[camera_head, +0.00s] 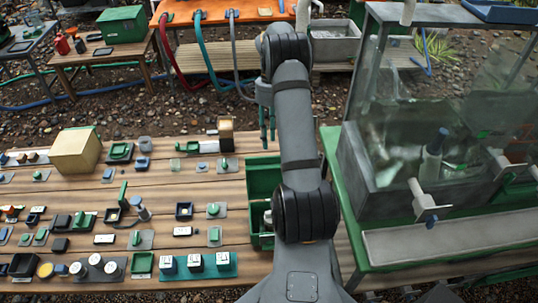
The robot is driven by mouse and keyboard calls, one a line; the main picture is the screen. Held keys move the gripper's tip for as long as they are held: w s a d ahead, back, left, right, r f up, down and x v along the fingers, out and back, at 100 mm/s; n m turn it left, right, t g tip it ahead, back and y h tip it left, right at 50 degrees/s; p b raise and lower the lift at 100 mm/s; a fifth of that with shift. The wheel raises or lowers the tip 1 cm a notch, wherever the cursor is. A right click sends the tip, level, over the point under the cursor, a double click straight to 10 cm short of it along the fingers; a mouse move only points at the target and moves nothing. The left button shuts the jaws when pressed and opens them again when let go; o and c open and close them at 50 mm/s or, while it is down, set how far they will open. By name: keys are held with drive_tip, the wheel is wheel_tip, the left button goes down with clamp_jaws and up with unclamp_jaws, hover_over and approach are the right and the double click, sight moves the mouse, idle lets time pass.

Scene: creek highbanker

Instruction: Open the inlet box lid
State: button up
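My gripper (268,132) hangs fingers-down over the back edge of the plank table, left of my grey arm. Its two teal fingers look close together and I see nothing between them; how far apart they are is unclear. No part is clearly marked as the inlet box or its lid. A green open-topped box (261,181) stands on the table below and in front of my gripper, partly hidden by my arm. A large grey tank (385,194) with clear upper walls stands on a green frame at the right; a blue-topped cylinder (432,158) shows in it.
The plank table (160,215) holds many small switches and blocks, a tan box (75,152) and a teal strip of white-topped blocks (195,265). A side table (100,55) carries a green box. Hoses hang from an orange table (215,12). Pebbly ground lies between the tables.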

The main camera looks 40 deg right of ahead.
sight(272, 157)
drive_tip(key=x, duration=0.5)
drive_tip(key=shift+a+f+p, duration=0.25)
drive_tip(key=shift+f+p, duration=0.1)
drive_tip(key=shift+p, duration=0.05)
drive_tip(key=shift+f, duration=0.2)
drive_tip(key=shift+c, duration=1.3)
clamp_jaws()
